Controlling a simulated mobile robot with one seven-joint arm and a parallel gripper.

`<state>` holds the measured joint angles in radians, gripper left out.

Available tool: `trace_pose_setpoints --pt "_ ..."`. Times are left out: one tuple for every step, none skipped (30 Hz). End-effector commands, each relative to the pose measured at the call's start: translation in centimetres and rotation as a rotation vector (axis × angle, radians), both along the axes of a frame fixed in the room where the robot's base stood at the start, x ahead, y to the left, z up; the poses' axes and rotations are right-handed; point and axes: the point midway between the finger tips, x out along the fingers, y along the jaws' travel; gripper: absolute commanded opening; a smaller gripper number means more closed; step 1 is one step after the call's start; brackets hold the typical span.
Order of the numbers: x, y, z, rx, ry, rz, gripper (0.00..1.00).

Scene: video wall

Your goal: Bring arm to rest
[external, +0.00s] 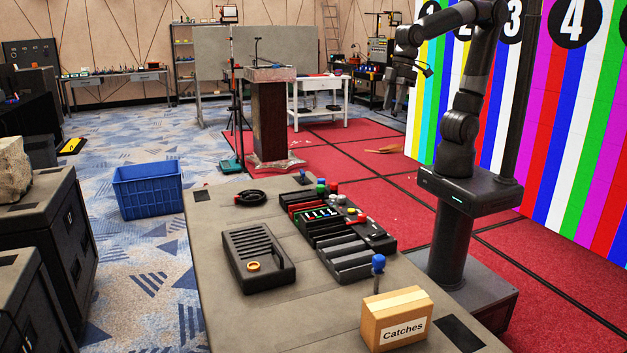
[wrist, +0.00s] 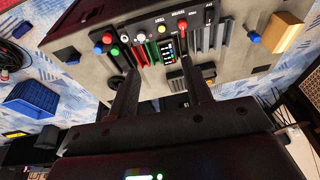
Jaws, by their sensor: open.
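My arm (external: 460,130) stands on its dark pedestal base at the right of the desk. It is folded up, with its upper links reaching back to the left in front of the video wall. My gripper (wrist: 160,85) shows in the wrist view with its two dark fingers apart and nothing held between them. In the external view the gripper end is small and dark, high up beside the wall, away from the desk. The desk (external: 230,325) with its control panel (external: 335,225) lies well below and apart from the gripper.
A cardboard box (external: 397,317) marked "Catches" and a slotted black unit (external: 258,258) stand on the desk. A blue crate (external: 148,190) is on the floor left. A lectern (external: 270,120) stands behind on red carpet. The striped video wall (external: 575,120) rises close to my arm.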

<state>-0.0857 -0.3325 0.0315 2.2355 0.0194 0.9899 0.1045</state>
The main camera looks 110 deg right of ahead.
Motion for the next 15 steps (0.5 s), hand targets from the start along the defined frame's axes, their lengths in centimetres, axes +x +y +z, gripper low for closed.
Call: trace_pose_setpoints --pt "-1.3 -0.6 0.4 -0.001 -0.030 -0.004 0.45" --pt "-1.9 -1.0 0.6 -0.003 -0.047 -0.004 0.45" --pt "-2.8 -1.4 0.7 -0.005 -0.069 -0.005 0.45" --pt "-3.5 -1.7 0.8 -0.007 -0.084 -0.007 0.45" --pt "-4.1 -2.1 0.9 -0.008 -0.100 -0.008 0.45" --pt "-5.0 -2.4 0.9 -0.011 -0.120 -0.008 0.45" --pt "-5.6 -2.7 0.9 -0.013 -0.136 -0.008 0.45" --pt "-6.2 -3.0 0.9 -0.015 -0.151 -0.009 0.45" --pt "-6.9 -3.3 0.8 -0.018 -0.168 -0.012 0.45" --pt "-7.4 -3.5 0.8 -0.021 -0.181 -0.012 0.45" --pt "-7.9 -3.6 0.8 -0.023 -0.192 -0.012 0.45" --pt "-8.4 -3.8 0.7 -0.025 -0.205 -0.012 0.45" --pt "-8.7 -4.0 0.6 -0.027 -0.215 -0.011 0.45" --pt "-9.0 -4.1 0.5 -0.028 -0.222 -0.012 0.45" --pt "-9.3 -4.2 0.5 -0.030 -0.231 -0.013 0.45"
